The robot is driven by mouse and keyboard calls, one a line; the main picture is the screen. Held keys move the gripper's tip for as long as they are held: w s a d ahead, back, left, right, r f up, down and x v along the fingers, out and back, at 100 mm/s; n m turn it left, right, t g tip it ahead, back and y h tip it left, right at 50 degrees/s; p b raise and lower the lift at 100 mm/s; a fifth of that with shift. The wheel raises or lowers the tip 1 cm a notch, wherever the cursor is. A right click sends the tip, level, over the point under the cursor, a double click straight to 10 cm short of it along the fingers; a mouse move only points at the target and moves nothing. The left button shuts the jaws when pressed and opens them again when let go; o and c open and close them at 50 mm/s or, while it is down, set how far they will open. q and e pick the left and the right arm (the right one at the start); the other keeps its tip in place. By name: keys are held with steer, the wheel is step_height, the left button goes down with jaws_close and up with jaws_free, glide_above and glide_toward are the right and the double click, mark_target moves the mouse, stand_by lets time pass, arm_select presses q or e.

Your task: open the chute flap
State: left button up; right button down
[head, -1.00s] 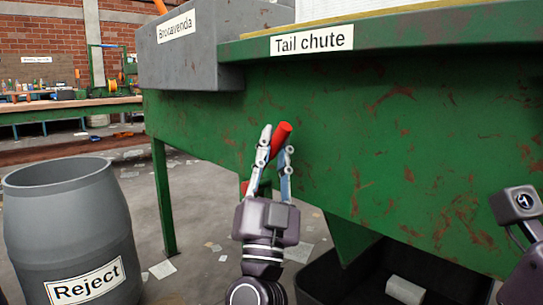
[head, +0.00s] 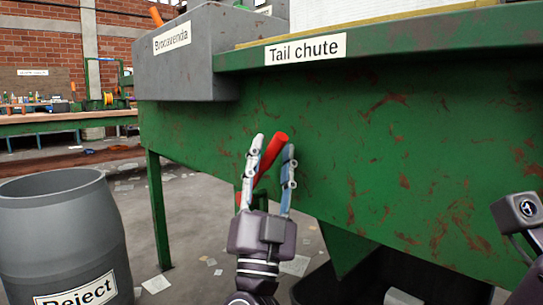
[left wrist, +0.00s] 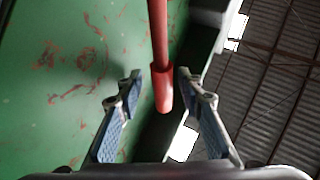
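A red bar-like handle (head: 277,144) stands out in front of the green side panel below the Tail chute label (head: 305,49). My left gripper (head: 273,146) is open, with a finger on each side of the red handle in the head view. In the left wrist view the handle's rounded end (left wrist: 162,95) hangs between the two spread fingers (left wrist: 156,82), with gaps on both sides. The handle's lower part is partly hidden behind my gripper. I cannot make out the flap's own outline.
A grey Reject barrel (head: 58,230) stands at the left. A grey Brocavenda bin (head: 190,65) sits at the table's upper left corner. A dark open bin (head: 345,285) holding a pale block (head: 402,297) is under the table. Open floor lies between barrel and table.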

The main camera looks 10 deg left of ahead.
arm_select(q)
steer(key=v, duration=0.7)
steer(key=shift+s+f, duration=0.15)
steer(key=shift+s, duration=0.05)
